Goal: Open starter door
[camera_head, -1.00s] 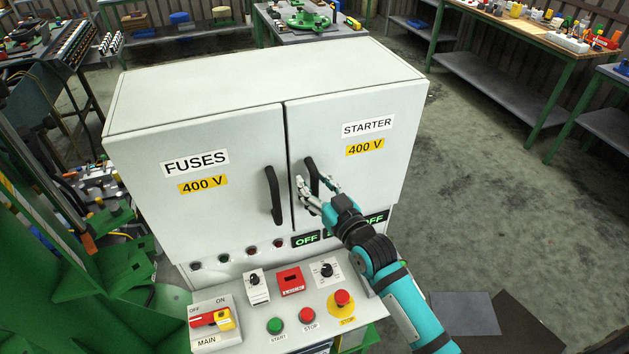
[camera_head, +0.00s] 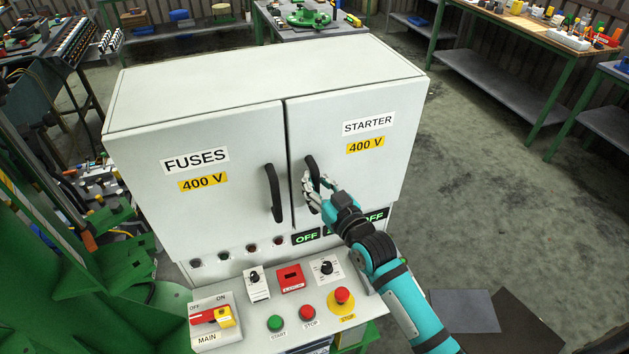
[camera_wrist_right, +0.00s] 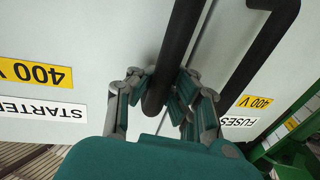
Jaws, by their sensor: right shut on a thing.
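The white cabinet has a fuses door (camera_head: 205,207) on the left and a starter door (camera_head: 360,185) on the right, both flush with the front. The starter door's black handle (camera_head: 312,170) stands near the middle seam. My right gripper (camera_head: 315,190) is at that handle, its fingers closed around the handle's lower part. In the right wrist view the handle (camera_wrist_right: 175,50) passes between the fingers of the right gripper (camera_wrist_right: 162,95). My left gripper is not in view.
The fuses door's handle (camera_head: 274,193) is close by on the left. Below, a control panel carries a main switch (camera_head: 213,318), a green start button (camera_head: 275,323) and a red stop button (camera_head: 342,295). Open floor (camera_head: 470,200) lies to the right of the cabinet.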

